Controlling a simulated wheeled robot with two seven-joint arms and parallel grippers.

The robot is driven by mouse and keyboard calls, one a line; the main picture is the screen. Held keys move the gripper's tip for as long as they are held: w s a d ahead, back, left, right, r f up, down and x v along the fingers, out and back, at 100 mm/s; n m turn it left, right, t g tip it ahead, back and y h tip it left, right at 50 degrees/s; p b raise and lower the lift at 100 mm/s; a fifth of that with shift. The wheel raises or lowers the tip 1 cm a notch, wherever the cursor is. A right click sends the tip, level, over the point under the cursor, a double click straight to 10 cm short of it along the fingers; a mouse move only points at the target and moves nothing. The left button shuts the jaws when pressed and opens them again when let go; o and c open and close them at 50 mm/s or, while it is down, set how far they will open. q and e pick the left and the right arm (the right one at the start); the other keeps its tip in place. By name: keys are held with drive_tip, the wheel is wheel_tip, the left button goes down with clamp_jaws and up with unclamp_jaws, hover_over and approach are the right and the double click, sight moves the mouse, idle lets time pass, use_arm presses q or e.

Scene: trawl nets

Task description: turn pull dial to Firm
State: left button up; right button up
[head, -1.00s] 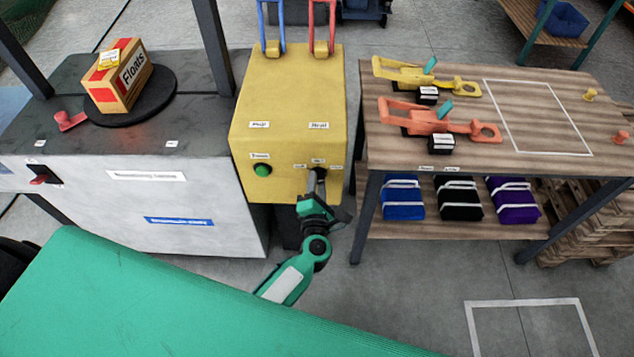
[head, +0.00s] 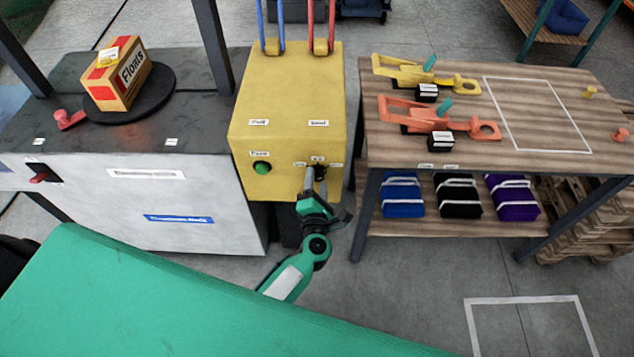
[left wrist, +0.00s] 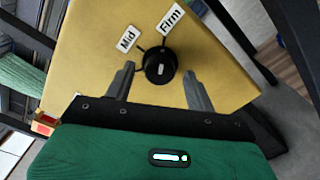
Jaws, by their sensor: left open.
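The black pull dial (head: 320,171) is on the front face of the yellow box (head: 290,95), near its lower right. It shows larger in the left wrist view (left wrist: 160,66), with the Mid label (left wrist: 129,39) and Firm label (left wrist: 171,18) beyond it. Which label the dial points to is hard to tell. My left gripper (head: 314,180) is at the dial; in the left wrist view its open fingers (left wrist: 158,70) stand on either side of the dial, with gaps between. My right gripper is not in view.
A green button (head: 262,168) is on the same face, left of the dial. A grey cabinet (head: 130,215) with a Floats box (head: 118,75) stands to the left. A wooden table (head: 540,150) with yellow and orange clamps stands right. A green surface (head: 150,300) fills the front left.

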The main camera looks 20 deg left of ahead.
use_arm(q)
drive_tip(key=shift+s+d, duration=0.15)
drive_tip(key=shift+s, duration=0.35)
drive_tip(key=b+v, duration=0.2)
drive_tip(key=v, duration=1)
drive_tip(key=shift+s, duration=0.25)
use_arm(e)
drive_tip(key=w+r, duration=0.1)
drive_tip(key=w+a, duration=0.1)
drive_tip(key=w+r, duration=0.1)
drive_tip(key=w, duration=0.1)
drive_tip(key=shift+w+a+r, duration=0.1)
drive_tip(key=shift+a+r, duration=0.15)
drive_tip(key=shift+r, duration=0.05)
use_arm(q)
drive_tip(key=shift+d, duration=0.1)
